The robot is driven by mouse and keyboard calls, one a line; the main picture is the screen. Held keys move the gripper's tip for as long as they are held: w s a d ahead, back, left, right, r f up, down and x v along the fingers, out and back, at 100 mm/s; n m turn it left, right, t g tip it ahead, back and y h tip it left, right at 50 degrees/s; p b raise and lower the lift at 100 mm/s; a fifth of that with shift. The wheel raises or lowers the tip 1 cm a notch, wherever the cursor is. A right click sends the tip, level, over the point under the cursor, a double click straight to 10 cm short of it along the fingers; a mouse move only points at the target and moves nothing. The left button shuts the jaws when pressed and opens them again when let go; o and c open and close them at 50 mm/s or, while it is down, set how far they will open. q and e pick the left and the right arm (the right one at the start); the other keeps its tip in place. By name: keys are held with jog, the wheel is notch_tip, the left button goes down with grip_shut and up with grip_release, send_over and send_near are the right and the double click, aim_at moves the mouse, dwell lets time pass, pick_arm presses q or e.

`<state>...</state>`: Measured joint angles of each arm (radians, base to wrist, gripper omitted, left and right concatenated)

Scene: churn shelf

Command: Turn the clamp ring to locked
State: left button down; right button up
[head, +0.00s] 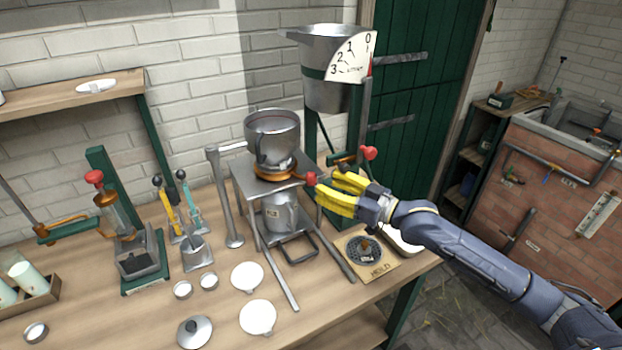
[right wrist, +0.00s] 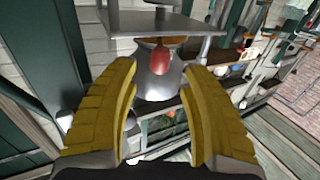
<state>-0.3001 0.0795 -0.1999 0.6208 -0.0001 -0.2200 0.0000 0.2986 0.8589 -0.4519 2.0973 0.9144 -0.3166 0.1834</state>
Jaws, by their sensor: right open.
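The clamp ring (head: 272,173) is an orange-copper band under the steel pot (head: 273,135) on a metal stand. A red knob (head: 310,178) sticks out from it on the right. My right gripper (head: 327,184) has yellow fingers and comes in from the right, close to the knob. In the right wrist view the red knob (right wrist: 160,62) shows between the parted fingers of the gripper (right wrist: 159,72). It lies ahead of them, and I cannot tell whether they touch it. No lock marking on the ring is readable. My left gripper is not in view.
A steel hopper (head: 330,75) with a numbered dial hangs behind, with another red knob (head: 368,153) below it. A bottle filler (head: 120,220) stands at left. White discs (head: 247,276) lie on the bench (head: 140,325). A wooden board (head: 378,272) with a round grate lies below my right gripper.

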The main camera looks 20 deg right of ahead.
aim_at(311, 179)
jog(key=shift+x, duration=2.9)
jog(key=shift+o, duration=0.2)
grip_shut()
